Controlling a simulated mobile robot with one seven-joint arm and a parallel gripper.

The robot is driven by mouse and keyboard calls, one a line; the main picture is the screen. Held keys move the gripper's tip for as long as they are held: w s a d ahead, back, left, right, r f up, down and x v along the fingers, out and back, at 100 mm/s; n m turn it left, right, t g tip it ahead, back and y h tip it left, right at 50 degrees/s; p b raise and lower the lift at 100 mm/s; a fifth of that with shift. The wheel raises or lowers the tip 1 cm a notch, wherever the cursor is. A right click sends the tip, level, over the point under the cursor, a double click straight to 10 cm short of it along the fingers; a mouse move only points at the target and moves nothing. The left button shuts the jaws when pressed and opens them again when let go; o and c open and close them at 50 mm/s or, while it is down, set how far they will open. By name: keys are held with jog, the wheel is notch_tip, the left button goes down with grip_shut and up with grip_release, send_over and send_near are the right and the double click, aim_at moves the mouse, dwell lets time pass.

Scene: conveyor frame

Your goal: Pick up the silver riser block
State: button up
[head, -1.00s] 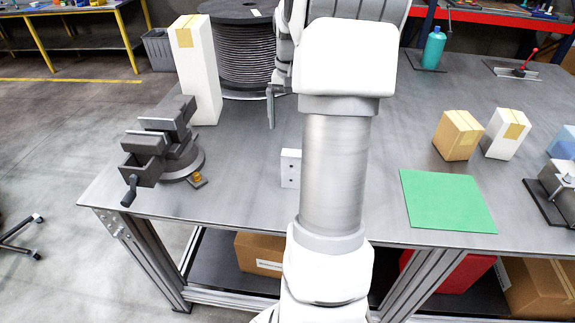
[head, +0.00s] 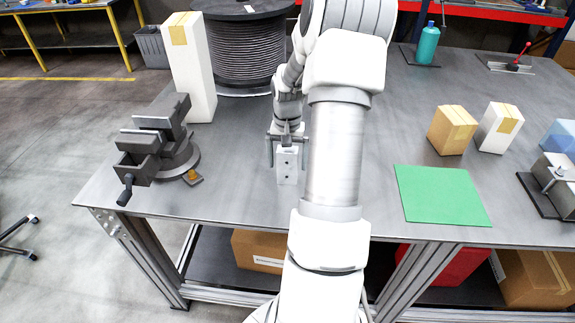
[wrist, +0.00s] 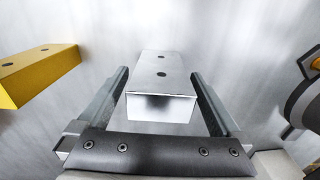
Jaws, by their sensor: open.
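The silver riser block (head: 287,166) stands on the grey workbench, just left of my forearm in the head view. My gripper (head: 286,150) is open at the block. In the wrist view, one finger of my gripper (wrist: 159,80) lies on each side of the block, with narrow gaps showing. The block's lower part is hidden in the wrist view.
A yellow block (wrist: 38,75) lies left of the gripper in the wrist view. A dark vise (head: 155,145) and a tall white box (head: 198,75) stand left on the workbench (head: 235,185). A green mat (head: 440,195) and small boxes are at right.

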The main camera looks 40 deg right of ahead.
jog(key=shift+f, duration=0.25)
jog(key=shift+r, duration=0.1)
grip_shut()
